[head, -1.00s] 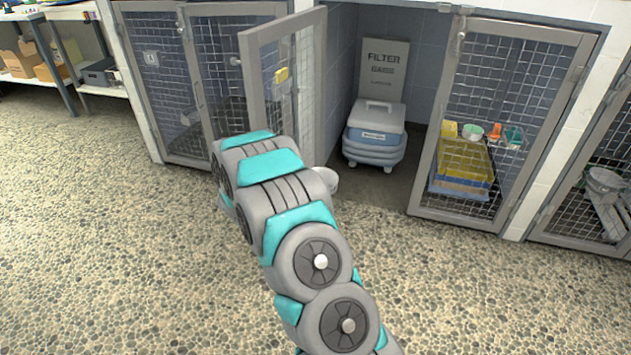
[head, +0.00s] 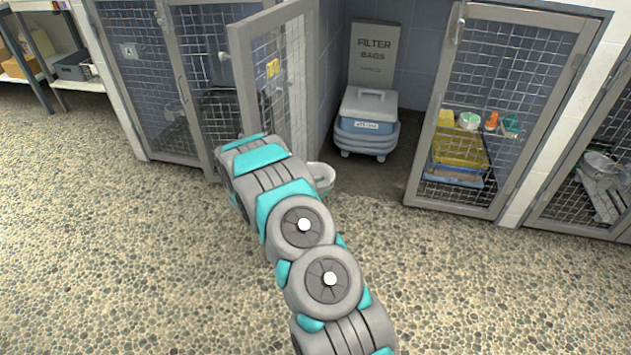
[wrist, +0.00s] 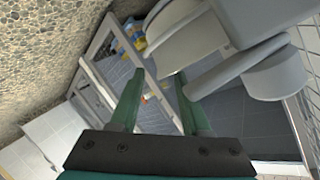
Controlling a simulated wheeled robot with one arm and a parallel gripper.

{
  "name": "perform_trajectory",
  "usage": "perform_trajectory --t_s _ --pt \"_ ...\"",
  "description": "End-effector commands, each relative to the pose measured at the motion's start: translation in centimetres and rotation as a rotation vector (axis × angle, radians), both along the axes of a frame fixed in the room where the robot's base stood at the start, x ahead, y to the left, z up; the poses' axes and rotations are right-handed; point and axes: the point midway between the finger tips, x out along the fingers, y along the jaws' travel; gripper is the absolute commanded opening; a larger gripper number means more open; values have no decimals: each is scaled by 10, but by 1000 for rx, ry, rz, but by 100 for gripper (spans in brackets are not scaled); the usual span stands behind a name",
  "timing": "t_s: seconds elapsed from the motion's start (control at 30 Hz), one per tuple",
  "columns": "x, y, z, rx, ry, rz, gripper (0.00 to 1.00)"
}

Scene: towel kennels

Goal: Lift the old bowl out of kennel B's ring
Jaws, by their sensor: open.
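My gripper (wrist: 159,76) shows in the wrist view with its two green fingers apart and nothing between them. In the head view my arm hides it. The fingers point toward a pale grey appliance (wrist: 180,45) and a kennel interior. I cannot make out a bowl seated in a ring, and no letter B is legible. A sign reading A (head: 129,51) hangs on the leftmost kennel.
An open mesh door (head: 275,75) stands just beyond my arm. Behind it are a grey-blue wheeled appliance (head: 367,125) and a filter bags box (head: 373,52). A closed mesh door (head: 505,110) fronts a yellow bin (head: 460,152). The pebbled floor in front is clear.

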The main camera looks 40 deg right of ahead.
Motion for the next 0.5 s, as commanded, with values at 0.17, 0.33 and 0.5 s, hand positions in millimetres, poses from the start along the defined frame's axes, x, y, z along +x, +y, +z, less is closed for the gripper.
perform_trajectory --t_s 0.17,0.33,0.5 --pt "3 -19 -5 0 0 -1 47" --pt "5 -23 -7 0 2 1 47" --pt "5 -23 -7 1 2 2 47"
